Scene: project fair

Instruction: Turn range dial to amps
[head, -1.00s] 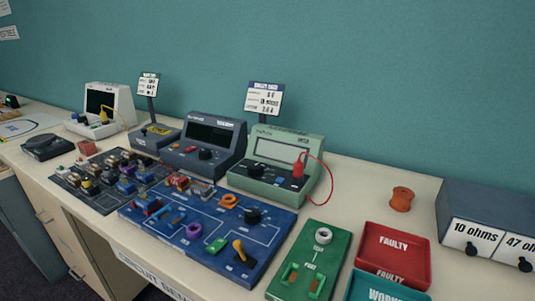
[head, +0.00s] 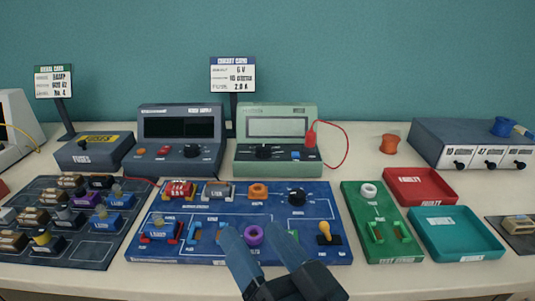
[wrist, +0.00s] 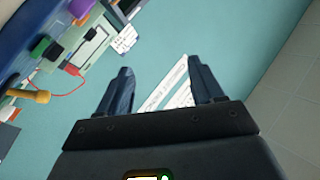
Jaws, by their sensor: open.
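The pale green meter (head: 277,162) stands at the back of the bench, behind the blue circuit board. Its black range dial (head: 263,152) is on the lower front, left of centre; its pointer setting is too small to read. A red plug (head: 310,139) with a red lead sits at the meter's right. My gripper (head: 254,234) is open and empty, in front of the meter and over the near part of the blue board, apart from the dial. The wrist view shows both fingers spread (wrist: 160,70), with the meter tilted at upper left.
The blue board (head: 335,215) carries several raised parts, including a black knob (head: 297,196), a purple ring (head: 253,235) and a yellow lever (head: 324,230). A dark power supply (head: 180,135) stands left of the meter. Red (head: 452,199) and teal (head: 494,250) trays lie right.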

